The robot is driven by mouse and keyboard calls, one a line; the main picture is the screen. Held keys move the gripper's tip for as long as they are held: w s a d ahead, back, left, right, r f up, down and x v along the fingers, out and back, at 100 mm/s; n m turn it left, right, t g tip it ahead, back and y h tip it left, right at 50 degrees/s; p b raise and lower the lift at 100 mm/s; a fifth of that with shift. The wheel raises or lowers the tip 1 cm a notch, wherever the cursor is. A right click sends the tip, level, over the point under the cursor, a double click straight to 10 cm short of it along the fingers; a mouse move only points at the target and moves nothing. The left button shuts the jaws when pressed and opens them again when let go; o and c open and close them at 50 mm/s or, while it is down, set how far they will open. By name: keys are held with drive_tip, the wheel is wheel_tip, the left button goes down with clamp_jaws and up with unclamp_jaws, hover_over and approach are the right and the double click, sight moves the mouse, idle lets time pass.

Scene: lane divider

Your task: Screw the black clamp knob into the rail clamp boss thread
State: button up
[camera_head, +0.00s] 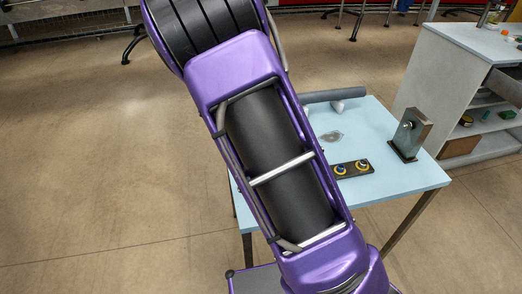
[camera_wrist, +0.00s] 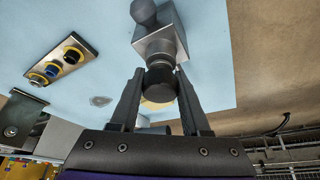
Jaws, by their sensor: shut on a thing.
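My gripper (camera_wrist: 160,76) has its two dark fingers on either side of the black clamp knob (camera_wrist: 160,84) and is shut on it. The knob sits close against the grey metal rail clamp block (camera_wrist: 160,42), at its lower side in the wrist view. A short lighter neck shows between them. I cannot tell how deep the knob's thread sits in the boss. A dark rounded part (camera_wrist: 145,12) stands at the block's far side. In the head view my arm hides the gripper, the knob and this block.
The pale blue table (camera_head: 385,185) carries a dark strip with yellow and blue rings (camera_head: 352,169), an upright metal block on a base plate (camera_head: 410,135), a grey cylinder (camera_head: 337,95) and a flat grey patch (camera_head: 331,136). A shelf cabinet (camera_head: 450,70) stands behind at the right.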

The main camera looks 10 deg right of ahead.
drive_tip(key=shift+m, duration=0.6)
drive_tip(key=shift+m+g+h, duration=0.3)
drive_tip(key=shift+m+g, duration=0.1)
drive_tip(key=shift+m, duration=0.4)
drive_tip(key=shift+s+m+g, duration=0.1)
drive_tip(key=shift+m+g, duration=0.2)
drive_tip(key=shift+m, duration=0.6)
drive_tip(key=o, duration=0.8)
drive_tip(key=shift+h, duration=0.3)
drive_tip(key=shift+c, duration=0.2)
drive_tip(key=shift+f, duration=0.1)
